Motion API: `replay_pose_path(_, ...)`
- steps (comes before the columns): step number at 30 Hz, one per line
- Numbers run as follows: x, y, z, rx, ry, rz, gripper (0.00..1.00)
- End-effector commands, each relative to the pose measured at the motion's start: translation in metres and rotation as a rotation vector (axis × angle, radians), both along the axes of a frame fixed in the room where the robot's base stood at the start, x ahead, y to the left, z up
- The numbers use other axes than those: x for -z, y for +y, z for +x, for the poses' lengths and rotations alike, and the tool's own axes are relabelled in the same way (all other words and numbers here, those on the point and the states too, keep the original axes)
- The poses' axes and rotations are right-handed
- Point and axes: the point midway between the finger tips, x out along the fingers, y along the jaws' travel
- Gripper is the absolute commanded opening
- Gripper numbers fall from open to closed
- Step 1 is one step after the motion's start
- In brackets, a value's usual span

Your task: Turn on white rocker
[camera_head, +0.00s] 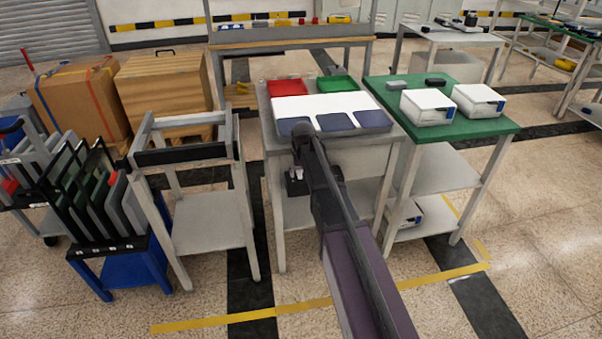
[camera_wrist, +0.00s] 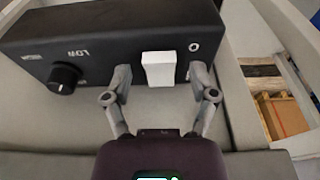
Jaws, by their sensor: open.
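In the wrist view, a white rocker (camera_wrist: 159,69) sits on the front face of a black control box (camera_wrist: 110,40). A round mark shows on the box to the right of the rocker. My gripper (camera_wrist: 158,75) is open, with its two fingers on either side of the rocker, close to the box face. I cannot tell whether the fingertips touch the box. In the head view my arm reaches toward the front of the middle workbench, and my gripper (camera_head: 298,176) is small and dark there.
A black knob (camera_wrist: 64,78) is left of the rocker, under a "LOW" label. In the head view, the middle bench holds a red tray (camera_head: 286,87), a green tray (camera_head: 338,84) and several blue pads. A green-topped table (camera_head: 470,131) with white boxes stands right; an empty frame cart (camera_head: 203,197) stands left.

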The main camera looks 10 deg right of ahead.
Motion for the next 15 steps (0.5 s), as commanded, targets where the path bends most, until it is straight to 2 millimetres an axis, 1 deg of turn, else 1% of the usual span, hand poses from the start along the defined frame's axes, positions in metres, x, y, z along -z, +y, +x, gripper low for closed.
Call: replay_pose_path(15, 0.0043, -0.0004, -0.0074, 0.000, -0.196, 0.000, 0.74)
